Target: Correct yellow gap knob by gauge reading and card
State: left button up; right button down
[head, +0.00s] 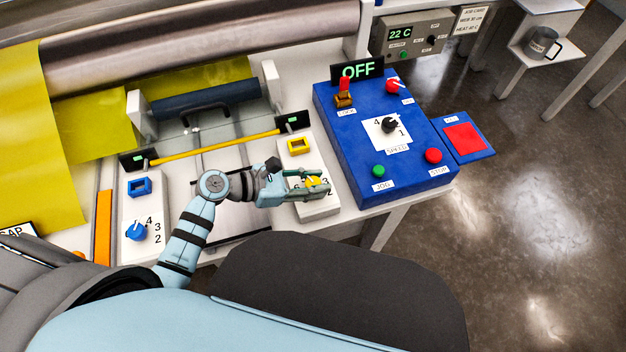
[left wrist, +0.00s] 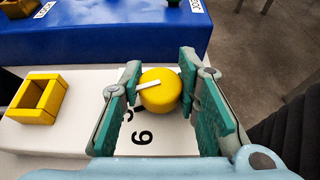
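The yellow gap knob (head: 313,181) is on the right white plate (head: 322,208). In the left wrist view the knob (left wrist: 160,92) has a white pointer aimed left, and printed digits lie beside it, partly covered. My left gripper (head: 308,183) is around the knob, with one green finger close against each side; it also shows in the left wrist view (left wrist: 160,88). The blue knob (head: 136,231) is on the left white plate (head: 128,200). Small dark displays (head: 131,160) (head: 292,121) have green readouts too small to read. A card (head: 17,232) is cut off at the left. My right gripper is out of view.
A yellow square frame (head: 299,146) stands behind the yellow knob; a blue one (head: 140,187) is on the left plate. Rollers and yellow web (head: 35,140) lie behind.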

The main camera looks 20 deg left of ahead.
pick_arm(q)
jog(key=shift+m+g, duration=0.4)
jog(key=shift+g, duration=0.1)
jog(key=shift+c, duration=0.3)
jog(key=shift+w+m+g+h, duration=0.1)
jog(key=shift+m+g+h, duration=0.6)
jog(key=shift+m+g, duration=1)
jog(key=shift+g, duration=0.1)
jog(key=m+g+b, duration=0.1)
jog(key=m+g, duration=0.1)
jog(key=shift+g+h, duration=0.3)
jog(key=shift+g, duration=0.1)
jog(key=shift+m+g+b, duration=0.9)
jog(key=shift+m+g, duration=0.4)
jog(key=o, duration=1.2)
